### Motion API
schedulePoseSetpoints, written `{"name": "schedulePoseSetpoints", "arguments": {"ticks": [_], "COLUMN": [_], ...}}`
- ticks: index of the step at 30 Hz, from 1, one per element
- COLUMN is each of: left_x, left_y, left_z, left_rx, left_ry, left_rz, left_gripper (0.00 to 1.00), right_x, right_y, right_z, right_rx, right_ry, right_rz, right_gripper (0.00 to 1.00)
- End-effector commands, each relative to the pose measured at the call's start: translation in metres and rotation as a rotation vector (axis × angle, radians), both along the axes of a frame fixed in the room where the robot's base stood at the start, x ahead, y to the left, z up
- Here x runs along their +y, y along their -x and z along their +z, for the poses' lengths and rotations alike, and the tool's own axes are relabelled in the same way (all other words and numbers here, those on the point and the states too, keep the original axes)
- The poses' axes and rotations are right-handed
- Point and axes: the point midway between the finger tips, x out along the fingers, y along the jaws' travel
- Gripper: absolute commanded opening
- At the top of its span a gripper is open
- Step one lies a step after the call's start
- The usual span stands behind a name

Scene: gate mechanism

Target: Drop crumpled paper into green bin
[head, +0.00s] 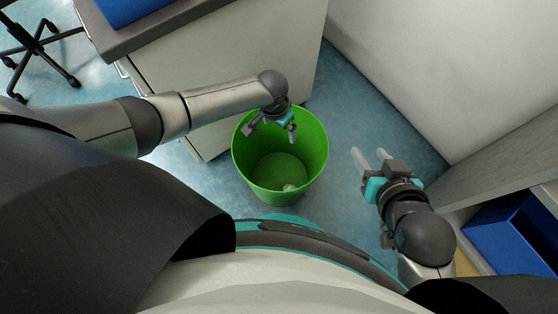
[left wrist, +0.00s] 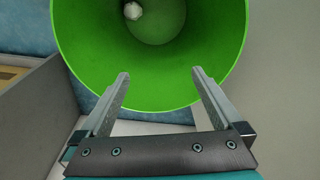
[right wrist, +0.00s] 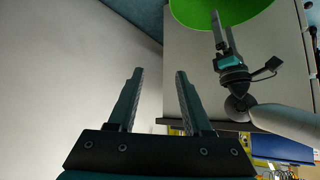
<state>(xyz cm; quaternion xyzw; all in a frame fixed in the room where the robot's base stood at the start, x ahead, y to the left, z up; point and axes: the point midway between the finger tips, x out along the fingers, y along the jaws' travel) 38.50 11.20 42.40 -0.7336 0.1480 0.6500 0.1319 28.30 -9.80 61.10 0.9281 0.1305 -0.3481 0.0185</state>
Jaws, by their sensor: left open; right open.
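The green bin (head: 257,180) stands upright on the blue floor in front of me. The crumpled paper (head: 289,187) is a small white ball lying inside the bin, at the bottom; it also shows in the left wrist view (left wrist: 133,11). My left gripper (head: 272,131) is open and empty over the bin's far rim. In the left wrist view its fingers (left wrist: 160,78) point toward the bin's opening (left wrist: 232,35). My right gripper (head: 371,158) is open and empty, to the right of the bin. The right wrist view shows its bare fingers (right wrist: 156,72) and part of the bin (right wrist: 190,12).
A grey cabinet (head: 215,60) stands behind the bin at the left, with a blue tray (head: 130,8) on top. A pale wall (head: 440,60) is at the right. A shelf with a blue box (head: 515,235) is at the lower right. A chair (head: 40,45) is at the far left.

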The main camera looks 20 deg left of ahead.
Motion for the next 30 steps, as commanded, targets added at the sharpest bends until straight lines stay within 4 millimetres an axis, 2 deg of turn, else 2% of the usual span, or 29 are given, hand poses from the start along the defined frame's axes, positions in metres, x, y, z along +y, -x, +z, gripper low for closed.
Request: {"name": "schedulePoseSetpoints", "arguments": {"ticks": [8, 20, 25, 30], "left_x": [0.000, 0.001, 0.002, 0.003], "left_y": [0.001, 0.003, 0.006, 0.007], "left_z": [0.008, 0.027, 0.055, 0.067], "left_rx": [-0.001, 0.000, 0.000, 0.000], "left_ry": [0.001, -0.001, 0.000, 0.000], "left_rz": [0.000, 0.000, 0.000, -0.001], "left_gripper": [1.00, 1.00, 1.00, 1.00], "right_x": [-0.010, -0.041, -0.056, -0.056], "right_y": [0.005, 0.030, 0.045, 0.047], "right_z": [0.002, 0.007, -0.008, -0.031], "right_rx": [0.067, 0.285, 0.433, 0.473], "right_ry": [0.036, 0.132, 0.181, 0.189], "right_rz": [-0.011, -0.053, -0.077, -0.075], "right_gripper": [0.50, 0.50, 0.50, 0.50]}}
